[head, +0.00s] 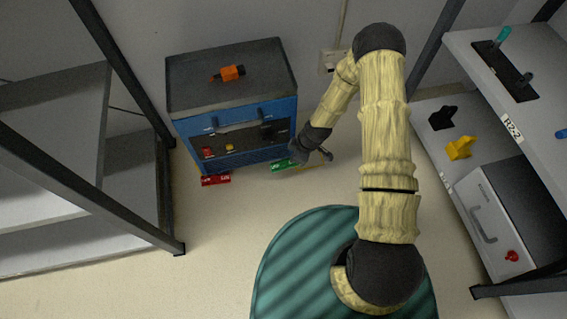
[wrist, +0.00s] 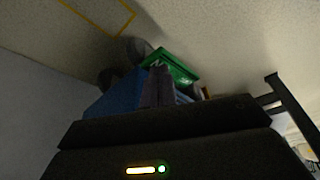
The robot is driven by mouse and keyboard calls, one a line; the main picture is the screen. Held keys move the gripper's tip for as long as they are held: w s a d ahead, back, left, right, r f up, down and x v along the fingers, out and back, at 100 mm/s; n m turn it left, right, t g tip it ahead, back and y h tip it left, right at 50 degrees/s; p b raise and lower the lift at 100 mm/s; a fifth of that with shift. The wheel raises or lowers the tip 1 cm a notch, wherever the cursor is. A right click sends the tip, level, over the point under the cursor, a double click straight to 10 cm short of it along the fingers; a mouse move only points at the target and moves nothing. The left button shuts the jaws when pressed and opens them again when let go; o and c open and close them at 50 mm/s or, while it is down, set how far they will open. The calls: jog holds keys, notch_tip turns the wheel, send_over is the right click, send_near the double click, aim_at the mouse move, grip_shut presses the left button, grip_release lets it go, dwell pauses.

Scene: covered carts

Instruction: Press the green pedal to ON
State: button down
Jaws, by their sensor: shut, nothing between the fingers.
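The green pedal (head: 279,166) is on the floor at the lower front right of the blue cabinet (head: 240,112). In the wrist view the green pedal (wrist: 172,66) shows just past my fingertips. My gripper (wrist: 157,72) is shut and empty, its fingertips overlapping the pedal's near edge in that view. In the head view my gripper (head: 299,156) is low beside the pedal's right end and covers part of it. I cannot tell whether it touches the pedal. The pedal's ON or OFF marking is too small to read.
A red pedal (head: 215,180) lies left of the green one. An orange object (head: 230,73) sits on the cabinet top. Shelves stand at left and right; the right one holds a yellow object (head: 459,148). Open floor lies before the cabinet. Yellow lines (wrist: 128,18) mark the floor.

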jog(key=shift+f, duration=0.4)
jog(key=shift+r+p, duration=2.95)
jog(key=shift+r, duration=0.65)
jog(key=shift+f, duration=0.1)
